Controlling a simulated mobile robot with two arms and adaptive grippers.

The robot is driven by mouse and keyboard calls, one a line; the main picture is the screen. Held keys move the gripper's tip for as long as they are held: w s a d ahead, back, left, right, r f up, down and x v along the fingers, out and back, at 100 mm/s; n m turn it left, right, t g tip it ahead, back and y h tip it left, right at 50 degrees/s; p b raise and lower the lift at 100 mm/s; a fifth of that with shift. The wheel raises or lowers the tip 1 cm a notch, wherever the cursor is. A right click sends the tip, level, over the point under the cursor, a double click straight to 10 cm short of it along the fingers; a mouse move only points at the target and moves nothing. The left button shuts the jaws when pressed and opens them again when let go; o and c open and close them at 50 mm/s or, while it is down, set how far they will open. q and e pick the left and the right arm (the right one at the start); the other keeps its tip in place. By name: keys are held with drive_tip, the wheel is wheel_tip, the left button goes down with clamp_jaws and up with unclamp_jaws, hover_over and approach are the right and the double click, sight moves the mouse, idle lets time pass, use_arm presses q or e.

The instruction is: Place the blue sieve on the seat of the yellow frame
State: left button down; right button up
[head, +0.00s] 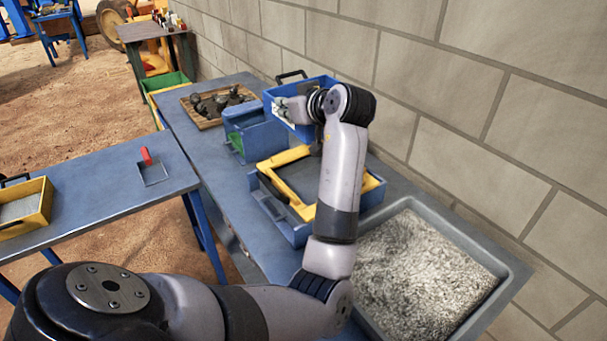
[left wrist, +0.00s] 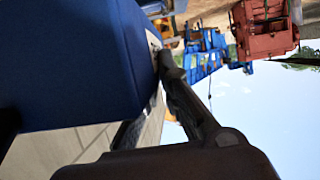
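The blue sieve (head: 323,86), a blue box with a black handle on its far side, is up behind the blue machine's right end. My left gripper (head: 290,110) is at its near side and seems shut on its wall; my wrist hides part of the contact. In the left wrist view the sieve's blue wall (left wrist: 70,60) fills the left, with a dark gripper finger (left wrist: 185,105) against its edge. The yellow frame (head: 368,184) sits in a blue tray on the bench, nearer than the sieve. My right gripper is out of view.
A grey tray of crushed stone (head: 425,275) is at the bench's right end. A blue machine (head: 252,134) and a wooden tray of dark rocks (head: 208,117) stand farther back. A block wall borders the right. A side table holds a yellow sieve (head: 44,208).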

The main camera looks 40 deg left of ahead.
use_arm(q)
wheel_tip(320, 180, down, 18)
drive_tip(key=p, duration=0.2)
drive_tip(key=shift+f, duration=0.1)
drive_tip(key=shift+f+b, duration=0.2)
drive_tip(key=shift+b, duration=0.1)
drive_tip(key=c, duration=1.8)
unclamp_jaws()
